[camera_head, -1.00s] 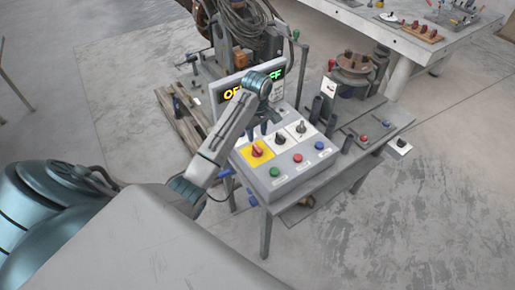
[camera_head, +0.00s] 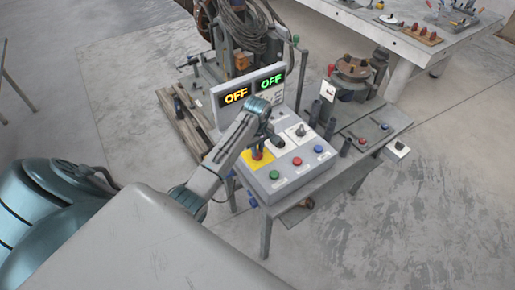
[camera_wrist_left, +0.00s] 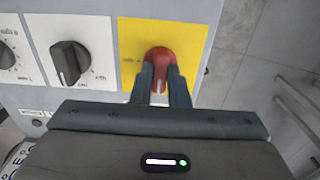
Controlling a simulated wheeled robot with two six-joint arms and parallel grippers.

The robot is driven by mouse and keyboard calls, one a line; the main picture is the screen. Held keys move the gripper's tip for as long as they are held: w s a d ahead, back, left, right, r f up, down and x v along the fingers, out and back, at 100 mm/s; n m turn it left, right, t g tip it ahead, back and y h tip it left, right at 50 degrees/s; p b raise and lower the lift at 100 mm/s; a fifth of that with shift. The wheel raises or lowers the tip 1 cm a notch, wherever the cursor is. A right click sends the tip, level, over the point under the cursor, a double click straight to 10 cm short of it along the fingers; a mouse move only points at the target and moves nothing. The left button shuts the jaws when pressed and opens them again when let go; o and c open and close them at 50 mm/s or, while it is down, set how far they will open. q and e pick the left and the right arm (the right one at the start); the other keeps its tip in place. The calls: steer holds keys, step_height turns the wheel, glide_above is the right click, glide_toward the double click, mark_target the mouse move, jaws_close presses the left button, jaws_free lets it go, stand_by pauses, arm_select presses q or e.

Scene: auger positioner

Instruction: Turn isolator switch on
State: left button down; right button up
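The isolator switch is a red rotary knob (camera_wrist_left: 159,60) on a yellow plate (camera_wrist_left: 203,34) of the control box. In the head view the red knob (camera_head: 257,153) shows just below my left gripper (camera_head: 262,146). In the left wrist view the two dark fingers of my left gripper (camera_wrist_left: 161,84) stand on either side of the knob's lower part. They look close to it or touching; I cannot tell if they grip it. The display (camera_head: 250,88) reads OFF in yellow and OFF in green. My right gripper is not in view.
Two black knobs on white plates, one a black knob (camera_wrist_left: 69,62), sit beside the yellow plate. Green (camera_head: 274,174), red (camera_head: 297,161) and blue (camera_head: 318,148) buttons line the box front. A machine with a round red-brown top (camera_head: 353,68) stands to the right.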

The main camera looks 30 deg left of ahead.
arm_select(q)
steer(key=shift+m, duration=0.5)
steer(key=m, duration=0.3)
steer(key=shift+m, duration=0.4)
steer(key=m, duration=0.4)
steer(key=shift+m, duration=0.3)
steer(key=m, duration=0.4)
steer(key=shift+r, duration=0.1)
steer(key=m, duration=0.4)
steer(key=shift+w+m, duration=0.1)
steer(key=shift+m, duration=0.3)
steer(key=c, duration=1.4)
jaws_free()
